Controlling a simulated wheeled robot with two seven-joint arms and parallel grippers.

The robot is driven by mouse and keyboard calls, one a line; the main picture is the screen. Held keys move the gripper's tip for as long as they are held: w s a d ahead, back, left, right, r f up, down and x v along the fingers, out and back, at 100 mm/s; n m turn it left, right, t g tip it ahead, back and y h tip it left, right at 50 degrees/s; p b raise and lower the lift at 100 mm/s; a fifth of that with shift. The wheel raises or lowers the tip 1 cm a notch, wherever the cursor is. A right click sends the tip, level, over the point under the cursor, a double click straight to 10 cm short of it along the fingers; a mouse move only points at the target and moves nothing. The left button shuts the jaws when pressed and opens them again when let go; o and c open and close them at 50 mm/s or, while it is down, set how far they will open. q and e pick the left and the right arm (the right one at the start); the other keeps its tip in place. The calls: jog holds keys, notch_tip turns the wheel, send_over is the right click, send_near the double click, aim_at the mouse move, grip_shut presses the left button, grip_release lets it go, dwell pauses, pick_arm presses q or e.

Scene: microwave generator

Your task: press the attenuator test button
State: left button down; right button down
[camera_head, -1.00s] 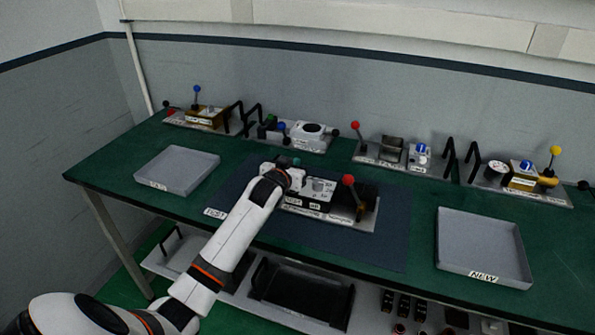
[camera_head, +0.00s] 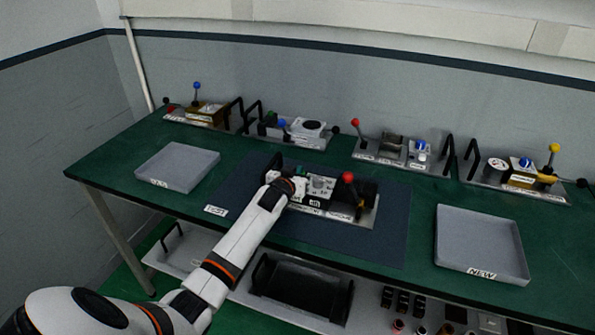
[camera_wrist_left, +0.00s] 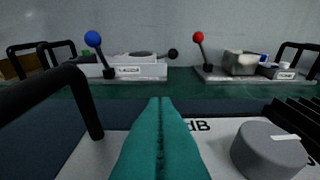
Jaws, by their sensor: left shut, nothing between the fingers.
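The unit on the dark blue mat (camera_head: 380,242) has a light base plate, a grey knob (camera_head: 320,183), a red-ball lever (camera_head: 348,177) and white labels. In the left wrist view its plate carries the letters "dB" beside the grey knob (camera_wrist_left: 268,148). My left gripper (camera_head: 300,172) is over the left part of this unit. Its teal fingers (camera_wrist_left: 160,103) are shut together with nothing between them, left of the knob. I cannot make out the test button; the fingers and wrist hide part of the plate. My right gripper is not in view.
A black handle (camera_wrist_left: 85,95) rises left of the fingers. Several units with levers stand along the back, including a blue-ball lever (camera_wrist_left: 97,48). An empty grey tray (camera_head: 178,166) is at left and an empty tray marked NEW (camera_head: 482,243) at right.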

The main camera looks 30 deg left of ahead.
pick_arm(q)
jog(key=shift+f, duration=0.9)
jog(key=shift+s+d, duration=0.1)
jog(key=shift+f, duration=0.1)
jog(key=r+p, duration=0.1)
jog(key=r, duration=0.1)
jog(key=r+p, duration=0.2)
jog(key=shift+w+r, duration=0.2)
jog(key=shift+r, duration=0.1)
jog(key=b+v, duration=0.1)
jog(key=v, duration=0.9)
jog(key=shift+r, duration=0.2)
jog(key=shift+s, duration=0.1)
